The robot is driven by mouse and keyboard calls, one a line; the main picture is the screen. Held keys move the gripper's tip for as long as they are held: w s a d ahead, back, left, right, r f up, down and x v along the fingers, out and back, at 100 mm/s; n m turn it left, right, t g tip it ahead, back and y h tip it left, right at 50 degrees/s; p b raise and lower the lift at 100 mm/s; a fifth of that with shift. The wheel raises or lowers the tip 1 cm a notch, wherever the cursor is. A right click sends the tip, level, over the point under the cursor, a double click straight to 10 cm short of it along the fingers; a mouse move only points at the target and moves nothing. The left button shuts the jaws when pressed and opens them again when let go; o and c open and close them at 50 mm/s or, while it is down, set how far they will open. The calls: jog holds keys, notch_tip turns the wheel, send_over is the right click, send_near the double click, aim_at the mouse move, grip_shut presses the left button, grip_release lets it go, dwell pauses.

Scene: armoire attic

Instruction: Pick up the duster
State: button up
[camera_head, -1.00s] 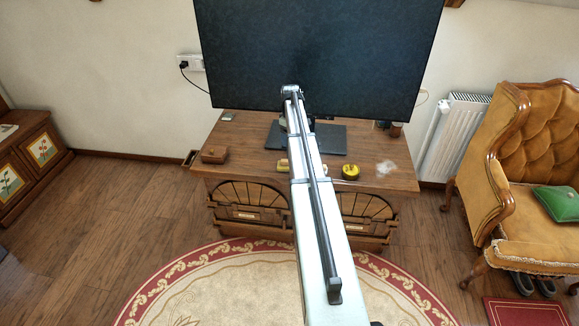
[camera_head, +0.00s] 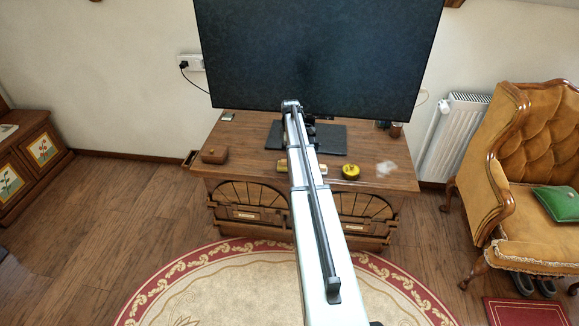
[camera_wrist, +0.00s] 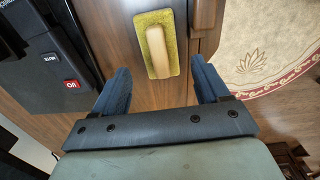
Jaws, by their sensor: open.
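The duster looks to be the yellow pad with a pale wooden handle (camera_wrist: 157,50), lying on the wooden cabinet top near its front edge. In the head view, part of the duster (camera_head: 282,166) shows just left of my arm, which covers the rest. My gripper (camera_wrist: 160,68) is open, with its two dark fingers apart. In the wrist view the duster lies ahead, between the lines of the fingers, handle facing me. No contact is visible.
The cabinet (camera_head: 240,150) also bears a TV (camera_head: 320,50) on a dark stand (camera_head: 330,140) behind my gripper. A brown box (camera_head: 214,156) is left; a yellow-black round item (camera_head: 350,172) and white fluffy thing (camera_head: 386,169) are right. An armchair (camera_head: 500,180) stands at right.

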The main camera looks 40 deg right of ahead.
jog(key=shift+w+f, duration=0.15)
jog(key=shift+f, duration=3.6)
jog(key=c, duration=0.8)
jog(key=shift+c, duration=0.2)
notch_tip(320, 180, up, 10)
jog(key=shift+r, duration=0.1)
